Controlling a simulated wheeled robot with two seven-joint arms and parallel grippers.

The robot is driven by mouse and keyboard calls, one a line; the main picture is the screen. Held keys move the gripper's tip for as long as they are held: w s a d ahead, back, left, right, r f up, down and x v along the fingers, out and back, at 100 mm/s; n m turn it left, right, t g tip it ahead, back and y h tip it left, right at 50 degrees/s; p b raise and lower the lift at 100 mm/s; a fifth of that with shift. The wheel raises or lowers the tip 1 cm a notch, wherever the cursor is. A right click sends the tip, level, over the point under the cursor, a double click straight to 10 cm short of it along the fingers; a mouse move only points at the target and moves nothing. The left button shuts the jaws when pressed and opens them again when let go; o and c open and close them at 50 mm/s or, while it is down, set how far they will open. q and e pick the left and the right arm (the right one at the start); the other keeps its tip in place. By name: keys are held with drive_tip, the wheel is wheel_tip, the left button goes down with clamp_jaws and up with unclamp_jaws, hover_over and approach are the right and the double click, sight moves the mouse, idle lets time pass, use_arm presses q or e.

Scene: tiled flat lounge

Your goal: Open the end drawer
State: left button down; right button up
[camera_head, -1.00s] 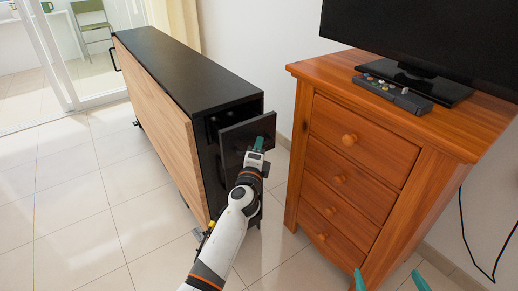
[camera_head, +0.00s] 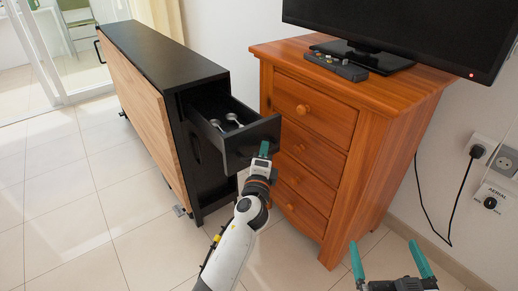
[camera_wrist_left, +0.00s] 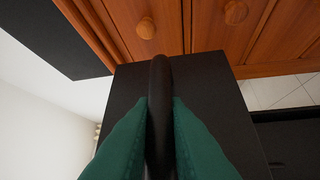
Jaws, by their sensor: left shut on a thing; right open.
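The end drawer (camera_head: 252,139) of the black and wood cabinet (camera_head: 155,50) is pulled well out, with spoon-like utensils (camera_head: 228,122) visible inside. My left gripper (camera_head: 263,150) is at the drawer's front. In the left wrist view its green fingers (camera_wrist_left: 160,125) are shut on the dark drawer handle (camera_wrist_left: 160,85), with the black drawer front (camera_wrist_left: 215,85) behind it. My right gripper (camera_head: 390,262) is open and empty at the lower right, apart from the furniture.
An orange wooden chest of drawers (camera_head: 350,175) stands close to the right of the open drawer. A television (camera_head: 410,30) and a remote-like device (camera_head: 338,65) are on it. A cable (camera_head: 452,215) hangs from wall sockets at right. Tiled floor (camera_head: 90,240) is clear at left.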

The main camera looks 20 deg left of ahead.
use_arm(q)
drive_tip(key=shift+s+d, duration=0.25)
drive_tip(key=shift+d, duration=0.05)
use_arm(e)
drive_tip(key=shift+r, duration=0.15)
use_arm(q)
drive_tip(key=c, duration=1.4)
unclamp_jaws()
drive_tip(key=shift+c, duration=0.2)
drive_tip(key=s+d+f, duration=0.1)
drive_tip(key=s, duration=1)
drive_tip(key=shift+s+d+f, duration=0.15)
drive_tip(key=shift+s+f, duration=0.2)
drive_tip(key=shift+s, duration=0.05)
